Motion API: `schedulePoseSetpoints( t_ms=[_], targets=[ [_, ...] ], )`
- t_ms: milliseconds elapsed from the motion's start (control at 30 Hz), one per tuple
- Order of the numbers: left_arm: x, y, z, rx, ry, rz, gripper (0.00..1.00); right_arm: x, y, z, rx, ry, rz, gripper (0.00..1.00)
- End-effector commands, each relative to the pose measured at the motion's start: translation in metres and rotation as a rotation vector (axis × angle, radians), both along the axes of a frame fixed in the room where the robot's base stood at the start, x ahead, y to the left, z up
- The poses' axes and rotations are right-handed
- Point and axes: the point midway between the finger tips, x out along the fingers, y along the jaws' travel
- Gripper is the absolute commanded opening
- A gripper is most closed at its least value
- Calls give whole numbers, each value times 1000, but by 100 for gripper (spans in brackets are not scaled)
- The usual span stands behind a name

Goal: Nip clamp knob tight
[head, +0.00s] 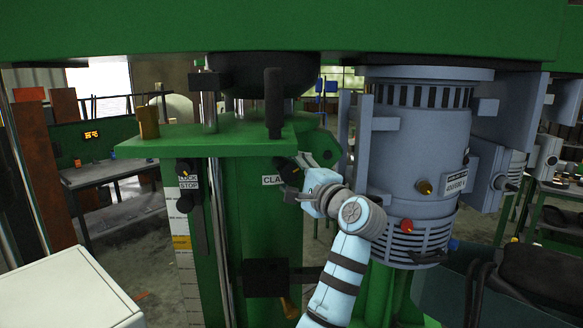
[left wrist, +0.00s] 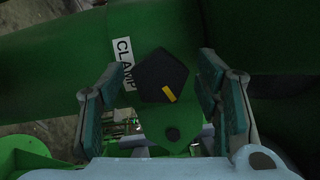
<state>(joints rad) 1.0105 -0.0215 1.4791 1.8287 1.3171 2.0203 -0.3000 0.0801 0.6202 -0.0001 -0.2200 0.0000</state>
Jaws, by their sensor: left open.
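The clamp knob (left wrist: 160,72) is a dark, five-sided knob with a yellow mark, on a green bracket beside the white CLAMP label (left wrist: 124,62). In the head view the knob (head: 288,169) is dark and partly hidden by my gripper. My left gripper (head: 297,177) faces it from the right. In the left wrist view its two padded fingers (left wrist: 160,84) are open, one on each side of the knob, with gaps on both sides. My right gripper is in neither view.
A grey-blue motor (head: 412,150) stands close to the right of my left arm. A green plate (head: 215,138) with a black upright handle (head: 273,102) lies above left of the gripper. The lock/stop knob (head: 184,202) is on the left. A white box (head: 70,295) is at lower left.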

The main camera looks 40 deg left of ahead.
Motion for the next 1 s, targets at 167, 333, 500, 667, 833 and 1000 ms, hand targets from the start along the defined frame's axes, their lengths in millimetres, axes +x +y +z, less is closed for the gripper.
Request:
schedulePoseSetpoints(
  t_ms=[167, 333, 500, 667, 833, 1000],
  targets=[
    [0, 0, -1, 0, 0, 0, 58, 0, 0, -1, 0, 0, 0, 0],
    [0, 0, -1, 0, 1, 0, 31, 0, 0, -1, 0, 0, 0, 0],
    [0, 0, -1, 0, 1, 0, 13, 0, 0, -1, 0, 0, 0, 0],
    [0, 0, -1, 7, 9, 0, 13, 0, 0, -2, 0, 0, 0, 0],
    [0, 0, -2, 32, 46, 0, 13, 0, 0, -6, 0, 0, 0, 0],
    [0, 0, -3, 84, 122, 0, 13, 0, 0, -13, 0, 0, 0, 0]
  ],
)
